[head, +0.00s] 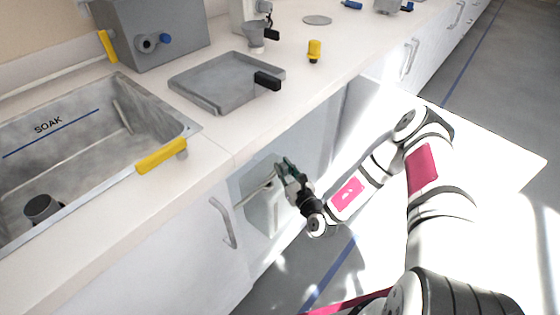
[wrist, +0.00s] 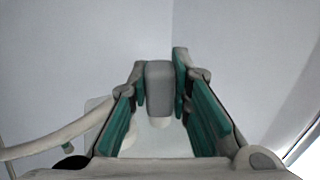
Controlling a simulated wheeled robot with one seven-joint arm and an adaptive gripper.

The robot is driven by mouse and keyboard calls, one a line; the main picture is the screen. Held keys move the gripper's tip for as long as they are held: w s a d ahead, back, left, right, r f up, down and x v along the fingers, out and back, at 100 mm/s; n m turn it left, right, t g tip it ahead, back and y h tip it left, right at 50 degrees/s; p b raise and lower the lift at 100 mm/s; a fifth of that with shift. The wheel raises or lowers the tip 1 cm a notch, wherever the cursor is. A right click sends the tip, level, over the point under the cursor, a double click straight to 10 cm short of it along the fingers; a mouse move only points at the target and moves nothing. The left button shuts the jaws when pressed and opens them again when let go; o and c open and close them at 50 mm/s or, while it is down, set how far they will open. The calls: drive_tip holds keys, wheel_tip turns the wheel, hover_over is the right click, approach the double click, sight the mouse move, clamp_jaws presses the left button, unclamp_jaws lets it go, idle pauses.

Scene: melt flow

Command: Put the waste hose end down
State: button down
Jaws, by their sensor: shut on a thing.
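My gripper (head: 283,168) is low in front of the counter's cabinet fronts, below the worktop edge. In the wrist view its green fingers (wrist: 160,85) are closed on a grey block-like piece (wrist: 158,76), which looks like the waste hose end. A pale rounded tip shows just below that piece. A pale hose (wrist: 50,142) curves in from the left of the wrist view, and a pale length of it (head: 255,193) shows beside my gripper in the head view. Where the hose joins the held piece is hidden.
A grey box-like thing (head: 262,212) stands below my gripper by the cabinets. A cabinet handle (head: 222,222) sticks out to its left. Above are the soak sink (head: 190,128), a grey tray (head: 205,98) and a yellow-capped item (head: 314,50). The floor at right is open.

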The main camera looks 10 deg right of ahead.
drive_tip(key=w, duration=0.3)
drive_tip(key=w+b, duration=0.1)
drive_tip(key=w, duration=0.2)
drive_tip(key=w+d+b, duration=0.1)
drive_tip(key=w, duration=0.1)
drive_tip(key=shift+w+f, duration=0.4)
drive_tip(key=f+b, duration=0.2)
drive_tip(key=f, duration=0.1)
drive_tip(key=shift+w+f, duration=0.15)
drive_tip(key=shift+w, duration=0.2)
drive_tip(key=shift+f, duration=0.15)
drive_tip(key=shift+s+d+f+b, duration=0.1)
drive_tip(key=shift+s+f+b, duration=0.05)
drive_tip(key=shift+f+b, duration=0.45)
drive_tip(key=c, duration=1.5)
unclamp_jaws()
drive_tip(key=shift+f, duration=0.15)
drive_tip(key=shift+o, duration=0.2)
drive_tip(key=shift+r+p, duration=0.3)
drive_tip(key=shift+r, duration=0.15)
drive_tip(key=p+v, duration=0.3)
drive_tip(key=v, duration=0.8)
drive_tip(key=shift+s+r, duration=0.3)
drive_tip(key=shift+s, duration=0.1)
